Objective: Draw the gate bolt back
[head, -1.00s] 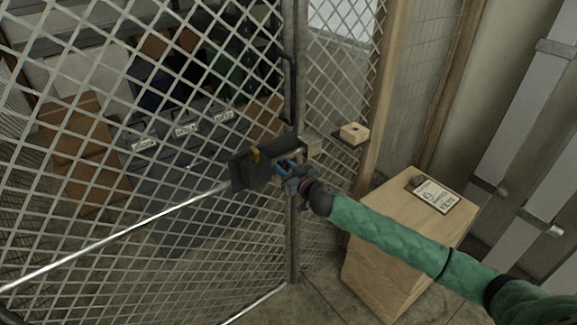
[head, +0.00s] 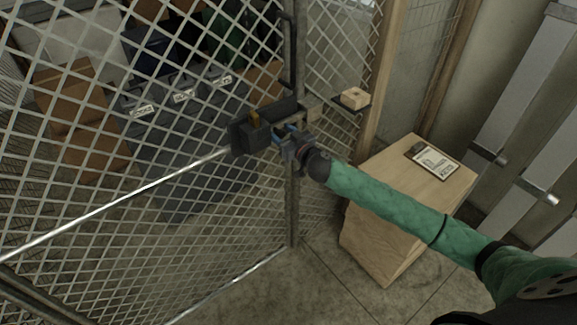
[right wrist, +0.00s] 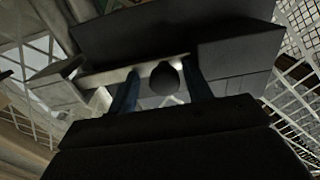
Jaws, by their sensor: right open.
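The gate bolt's dark housing (head: 242,138) is fixed on the mesh gate (head: 130,215) near its edge post, with an orange tab on top. In the right wrist view, a pale metal bolt bar (right wrist: 112,77) runs across the dark housing (right wrist: 150,38), with a dark round knob (right wrist: 164,80) on it. My right gripper (head: 281,133) is at the front of the housing, its blue fingers apart. In the right wrist view, the fingers of my right gripper (right wrist: 160,88) stand on either side of the knob; contact is not clear. My left gripper is out of view.
A dark vertical handle (head: 291,55) is above the bolt. A small wooden block (head: 354,97) sits on a ledge by the wooden post. A wooden box (head: 385,225) with a clipboard (head: 436,162) stands right of the gate, below my right arm. Open floor lies in front.

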